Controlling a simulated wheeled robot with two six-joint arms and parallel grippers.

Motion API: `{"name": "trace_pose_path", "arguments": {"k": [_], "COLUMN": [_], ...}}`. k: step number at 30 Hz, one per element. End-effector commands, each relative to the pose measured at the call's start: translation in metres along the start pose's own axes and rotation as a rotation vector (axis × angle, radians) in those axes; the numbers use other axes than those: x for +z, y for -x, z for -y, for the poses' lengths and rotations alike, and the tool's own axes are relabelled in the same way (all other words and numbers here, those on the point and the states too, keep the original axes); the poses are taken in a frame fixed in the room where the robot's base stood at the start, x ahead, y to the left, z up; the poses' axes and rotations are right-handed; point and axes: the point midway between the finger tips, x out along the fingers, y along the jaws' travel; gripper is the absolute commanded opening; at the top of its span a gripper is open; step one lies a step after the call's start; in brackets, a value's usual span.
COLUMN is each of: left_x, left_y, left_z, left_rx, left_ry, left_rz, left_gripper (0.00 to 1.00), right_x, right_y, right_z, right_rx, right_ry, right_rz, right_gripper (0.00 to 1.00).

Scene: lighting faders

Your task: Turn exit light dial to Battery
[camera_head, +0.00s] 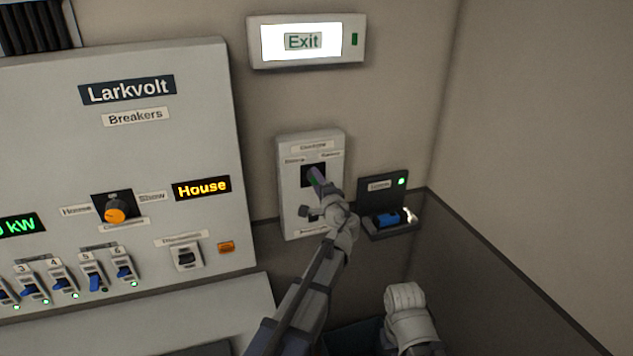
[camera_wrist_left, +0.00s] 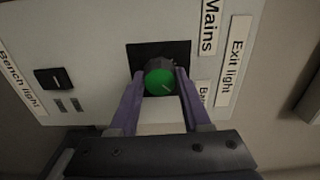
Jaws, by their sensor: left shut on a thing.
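The exit light dial (camera_wrist_left: 158,78) is a round green knob with a pale pointer line, set on a black square of a pale panel (camera_head: 294,215). In the left wrist view the pointer slants toward the lower right. The labels "Mains" (camera_wrist_left: 209,26) and "Exit light" (camera_wrist_left: 234,60) show beside it; a label beginning "Ba" (camera_wrist_left: 203,92) is partly hidden by a finger. My left gripper (camera_wrist_left: 158,84) is shut on the dial, one purple finger on each side. In the head view my left gripper (camera_head: 318,181) covers most of the dial.
A black bench light switch (camera_wrist_left: 52,79) is on the same panel. A small dark box (camera_head: 382,192) with a green lamp and blue part is at right. The lit Exit sign (camera_head: 304,41) hangs above. The Larkvolt breaker panel (camera_head: 170,150) is at left.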

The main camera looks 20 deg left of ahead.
Motion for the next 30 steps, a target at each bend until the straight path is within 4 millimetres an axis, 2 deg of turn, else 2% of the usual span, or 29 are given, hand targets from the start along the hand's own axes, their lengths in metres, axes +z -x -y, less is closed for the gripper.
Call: {"name": "trace_pose_path", "arguments": {"k": [20,21,28,30], "left_x": [-0.0004,-0.0004,-0.0002,-0.0002], "left_y": [0.0002,0.0002,0.0002,0.0001], "left_z": [-0.0002,-0.0002,-0.0002,-0.0001], "left_rx": [0.0,0.0,0.0,0.0], "left_ry": [-0.05,-0.049,-0.049,-0.048], "left_rz": [-0.001,-0.001,-0.001,-0.001], "left_gripper": [0.0,0.52,0.78,0.78], "right_x": [0.0,0.0,0.0,0.0], "right_y": [-0.0001,-0.0001,-0.0001,-0.0001], "right_z": [0.0,0.0,0.0,0.0], "right_rx": [0.0,0.0,0.0,0.0], "right_ry": [0.0,0.0,0.0,0.0], "right_rz": [0.0,0.0,0.0,0.0], "right_gripper": [0.0,0.0,0.0,0.0]}}
